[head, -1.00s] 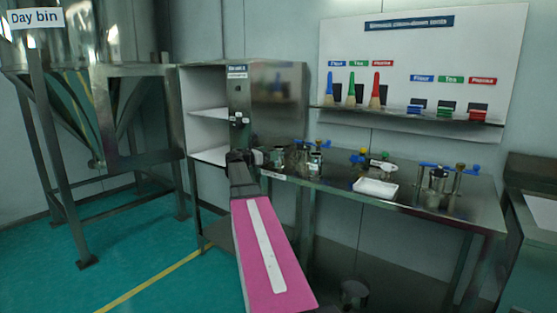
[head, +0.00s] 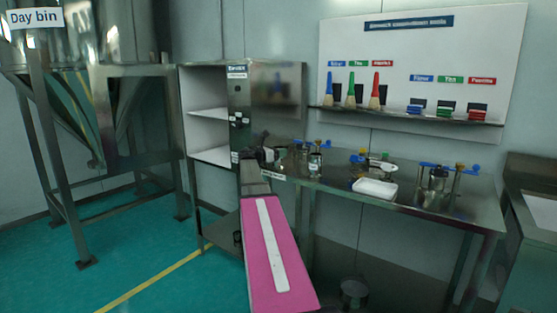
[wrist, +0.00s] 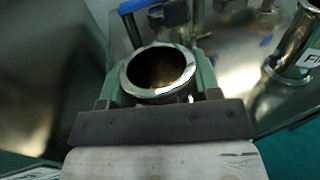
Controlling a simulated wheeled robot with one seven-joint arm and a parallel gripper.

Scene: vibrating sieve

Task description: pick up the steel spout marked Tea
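A steel spout with an open round mouth (wrist: 160,72) stands between the two green fingers of my gripper (wrist: 160,88) in the wrist view. The fingers flank it closely on both sides; I cannot tell if they press on it. Its label is hidden, so I cannot read whether it says Tea. In the head view my gripper (head: 268,154) is at the left end of the steel bench and largely hides this spout. Another steel spout (wrist: 297,45), with a white label starting "Fl", stands apart to the right; it also shows in the head view (head: 315,160).
Blue-handled clamp parts (wrist: 168,14) lie just beyond the spout. A white tray (head: 375,188) and more blue-handled hardware (head: 437,180) stand further right on the bench (head: 410,206). An open steel cabinet (head: 207,120) stands close on the left.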

